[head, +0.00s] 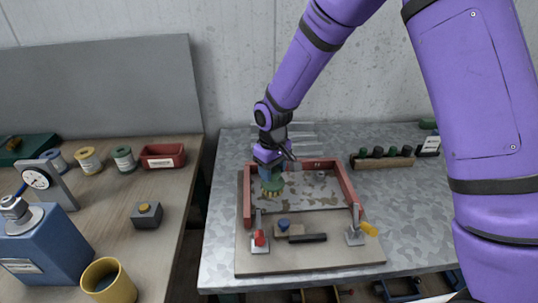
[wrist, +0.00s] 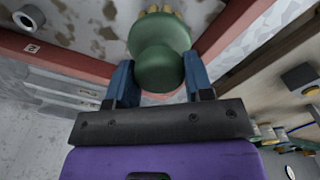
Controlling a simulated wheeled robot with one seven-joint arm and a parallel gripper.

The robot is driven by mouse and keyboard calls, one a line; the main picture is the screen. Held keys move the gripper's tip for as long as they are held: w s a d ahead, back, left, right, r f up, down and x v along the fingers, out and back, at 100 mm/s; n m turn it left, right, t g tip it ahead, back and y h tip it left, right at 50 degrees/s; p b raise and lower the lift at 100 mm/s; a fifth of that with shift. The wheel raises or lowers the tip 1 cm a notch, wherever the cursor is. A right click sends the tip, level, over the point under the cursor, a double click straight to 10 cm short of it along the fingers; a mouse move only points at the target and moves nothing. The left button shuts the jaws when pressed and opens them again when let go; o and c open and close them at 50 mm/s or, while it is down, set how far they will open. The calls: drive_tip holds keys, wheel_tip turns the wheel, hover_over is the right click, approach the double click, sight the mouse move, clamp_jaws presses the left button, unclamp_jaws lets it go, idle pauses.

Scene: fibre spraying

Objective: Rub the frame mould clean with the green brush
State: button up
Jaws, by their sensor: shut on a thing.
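My gripper (wrist: 158,86) is shut on the green brush (wrist: 158,60), with its blue fingers on either side of the green handle. In the head view the brush (head: 272,186) is upright with its yellowish bristles down, over the left part of the frame mould. I cannot tell whether the bristles touch the surface. The frame mould (head: 349,184) has reddish side walls around a grey plate (head: 310,198) with brown patches of residue. The patches also show in the wrist view (wrist: 105,33).
A red-handled clamp (head: 260,238) and a yellow-handled clamp (head: 357,234) stand at the mould's front corners. A small block with a blue knob (head: 284,225) and a dark bar (head: 308,238) lie in front. A wooden rack (head: 382,162) stands at right.

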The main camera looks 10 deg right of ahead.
drive_tip(key=shift+a+r, duration=0.2)
drive_tip(key=shift+r, duration=2.55)
drive_tip(key=shift+d, duration=0.15)
